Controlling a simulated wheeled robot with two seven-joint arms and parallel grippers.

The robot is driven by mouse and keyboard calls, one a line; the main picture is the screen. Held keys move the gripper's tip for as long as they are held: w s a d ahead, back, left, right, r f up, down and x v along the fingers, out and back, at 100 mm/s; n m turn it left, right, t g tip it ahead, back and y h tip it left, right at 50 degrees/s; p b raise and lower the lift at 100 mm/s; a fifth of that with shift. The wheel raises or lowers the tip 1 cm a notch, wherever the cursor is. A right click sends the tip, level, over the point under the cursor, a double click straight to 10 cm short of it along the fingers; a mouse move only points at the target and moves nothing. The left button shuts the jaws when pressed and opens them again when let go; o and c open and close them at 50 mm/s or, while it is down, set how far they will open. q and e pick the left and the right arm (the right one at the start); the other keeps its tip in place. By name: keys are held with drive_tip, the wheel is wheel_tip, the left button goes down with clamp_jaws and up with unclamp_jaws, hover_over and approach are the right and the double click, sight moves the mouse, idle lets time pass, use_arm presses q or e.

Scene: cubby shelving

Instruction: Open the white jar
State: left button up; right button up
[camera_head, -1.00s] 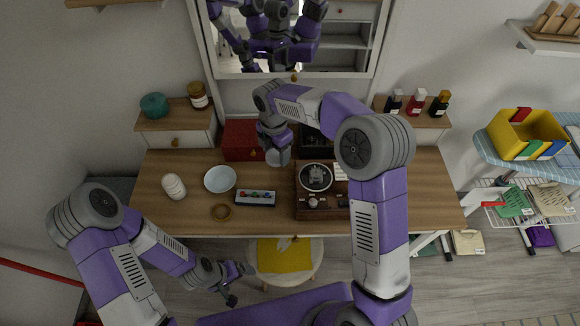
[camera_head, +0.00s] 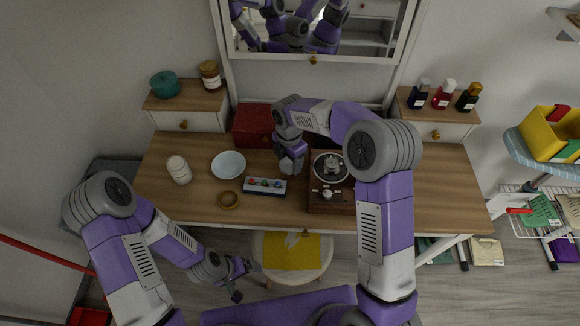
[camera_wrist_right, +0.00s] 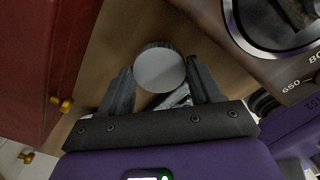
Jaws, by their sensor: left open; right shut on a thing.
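A white jar (camera_head: 179,169) stands upright at the left of the wooden desk, away from both grippers. My right gripper (camera_wrist_right: 162,82) points down over the desk between the red box and the record player, shut on a small round, pale grey-white thing (camera_wrist_right: 160,70) with a ribbed edge. I cannot tell whether this is a jar or only a lid. In the head view my right gripper (camera_head: 291,165) hides it. My left gripper (camera_head: 240,280) is open and empty, in front of the desk near the stool and apart from the jar.
The red box (camera_head: 252,125) and the record player (camera_head: 331,195) flank my right gripper. A stool (camera_head: 290,262) stands in front.

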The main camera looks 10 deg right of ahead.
sight(289, 164)
drive_tip(key=shift+f, duration=1.35)
drive_tip(key=shift+f+b, duration=0.15)
drive_tip(key=shift+b, duration=0.15)
drive_tip(key=o, duration=1.2)
wheel_tip(289, 164, up, 12)
drive_tip(key=p, duration=0.3)
drive_tip(key=shift+p, duration=0.35)
